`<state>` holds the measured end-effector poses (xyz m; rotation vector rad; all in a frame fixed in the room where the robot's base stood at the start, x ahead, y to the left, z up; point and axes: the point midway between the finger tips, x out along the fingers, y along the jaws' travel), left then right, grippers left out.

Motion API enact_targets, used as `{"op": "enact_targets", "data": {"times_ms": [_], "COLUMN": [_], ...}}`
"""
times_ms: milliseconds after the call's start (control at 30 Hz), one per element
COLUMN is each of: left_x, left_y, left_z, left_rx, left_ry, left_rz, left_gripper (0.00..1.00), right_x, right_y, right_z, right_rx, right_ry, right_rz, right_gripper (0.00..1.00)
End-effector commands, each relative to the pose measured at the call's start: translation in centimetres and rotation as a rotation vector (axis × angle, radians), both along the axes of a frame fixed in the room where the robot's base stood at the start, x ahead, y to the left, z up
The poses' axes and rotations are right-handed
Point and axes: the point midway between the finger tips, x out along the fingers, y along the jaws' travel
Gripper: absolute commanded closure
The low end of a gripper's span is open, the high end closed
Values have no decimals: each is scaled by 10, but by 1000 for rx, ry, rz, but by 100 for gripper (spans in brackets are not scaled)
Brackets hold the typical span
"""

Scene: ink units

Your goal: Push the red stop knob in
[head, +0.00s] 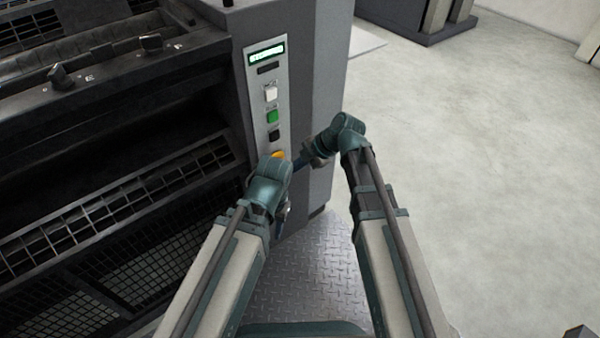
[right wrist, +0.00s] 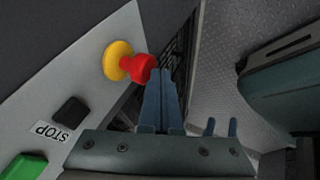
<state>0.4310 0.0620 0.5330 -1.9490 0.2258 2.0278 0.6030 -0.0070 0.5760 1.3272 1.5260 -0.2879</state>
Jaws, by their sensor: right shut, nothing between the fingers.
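The red stop knob (right wrist: 140,68) stands out from its yellow collar (right wrist: 116,60) on the grey control panel in the right wrist view. My right gripper (right wrist: 162,72) is shut and empty, its blue fingertips right beside the knob. I cannot tell whether they touch it. In the head view only a bit of the yellow collar (head: 278,155) shows past my left arm, and the knob is hidden. My left gripper is mostly hidden behind its own wrist in the head view, so its fingers cannot be made out.
The control panel (head: 257,90) carries a lit display (head: 266,54), a white button (head: 271,93), a green button (head: 272,116) and a black button (head: 274,135). The dark press (head: 100,130) fills the left. A tread plate floor (head: 310,265) lies below. Open floor (head: 490,150) is at the right.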

Motion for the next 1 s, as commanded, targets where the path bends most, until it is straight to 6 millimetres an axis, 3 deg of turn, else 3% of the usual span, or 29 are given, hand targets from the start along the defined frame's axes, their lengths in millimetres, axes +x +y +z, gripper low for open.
{"op": "enact_targets", "data": {"times_ms": [367, 600, 1000], "left_x": [0, 0, 0], "left_y": [0, 0, 0], "left_z": [0, 0, 8], "left_rx": [0, 0, 0], "left_ry": [0, 0, 0], "left_rz": [0, 0, 1], "left_gripper": [56, 56, 56], "right_x": [2, 19, 18], "right_y": [1, 13, 9], "right_z": [0, 0, 8], "right_rx": [0, 0, 3], "right_ry": [0, 1, -2], "right_rz": [0, -1, -4], "right_gripper": [100, 100, 100]}}
